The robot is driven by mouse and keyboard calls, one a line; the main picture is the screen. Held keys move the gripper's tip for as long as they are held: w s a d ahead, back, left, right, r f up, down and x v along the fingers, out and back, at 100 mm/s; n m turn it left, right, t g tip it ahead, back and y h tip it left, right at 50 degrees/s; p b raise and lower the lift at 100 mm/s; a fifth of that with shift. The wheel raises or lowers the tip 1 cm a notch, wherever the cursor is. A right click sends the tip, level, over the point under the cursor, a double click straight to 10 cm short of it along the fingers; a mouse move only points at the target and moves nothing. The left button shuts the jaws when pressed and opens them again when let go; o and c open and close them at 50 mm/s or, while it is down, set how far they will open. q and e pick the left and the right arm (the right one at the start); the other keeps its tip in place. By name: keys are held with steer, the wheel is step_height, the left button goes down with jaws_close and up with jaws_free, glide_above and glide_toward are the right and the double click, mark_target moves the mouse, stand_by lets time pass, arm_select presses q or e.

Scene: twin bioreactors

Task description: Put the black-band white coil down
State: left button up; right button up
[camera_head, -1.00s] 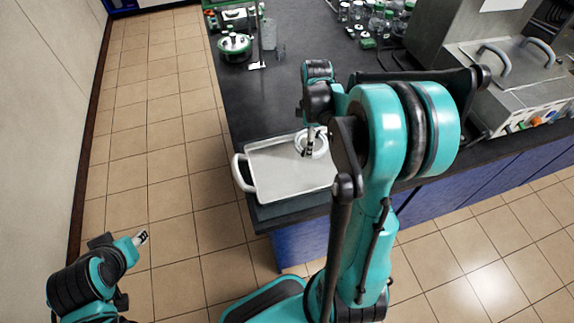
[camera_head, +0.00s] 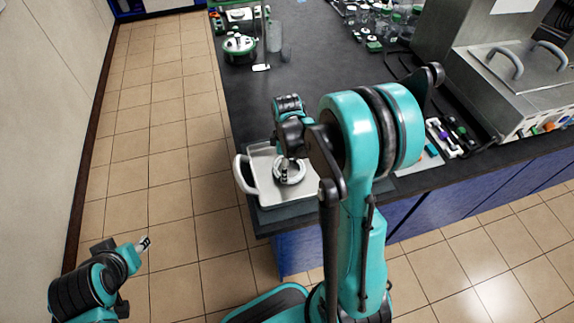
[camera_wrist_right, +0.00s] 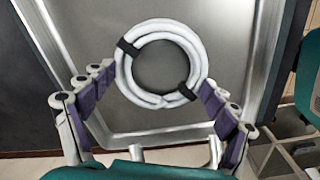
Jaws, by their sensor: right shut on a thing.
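The white coil (camera_head: 299,177) with black bands is over the grey metal tray (camera_head: 262,160) at the front corner of the bench. In the right wrist view the coil (camera_wrist_right: 192,40) is a ring of tubing with two black bands, and the tray floor (camera_wrist_right: 235,60) shows around and beneath it. My right gripper (camera_head: 285,168) has its purple-padded fingers on both sides of the coil and is shut on it. Whether the coil touches the tray floor is unclear. My left gripper (camera_head: 144,243) is away from the bench, over the floor; its fingers are too small to read.
A green-and-white lidded vessel (camera_head: 239,46) stands at the back left of the bench. Small coloured items (camera_head: 452,137) lie at right, beside a steel bath (camera_head: 525,85). The dark bench top behind the tray is mostly clear.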

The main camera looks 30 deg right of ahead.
steer(key=shift+f, duration=0.1)
steer(key=o, duration=1.1)
step_height(320, 180, up, 11)
steer(key=p, duration=0.4)
steer(key=s+a+r+m+t, duration=0.7)
steer(key=s+a+m, duration=0.3)
steer(key=s, duration=0.1)
steer(key=shift+s+r+m, duration=0.3)
steer(key=shift+m, duration=0.1)
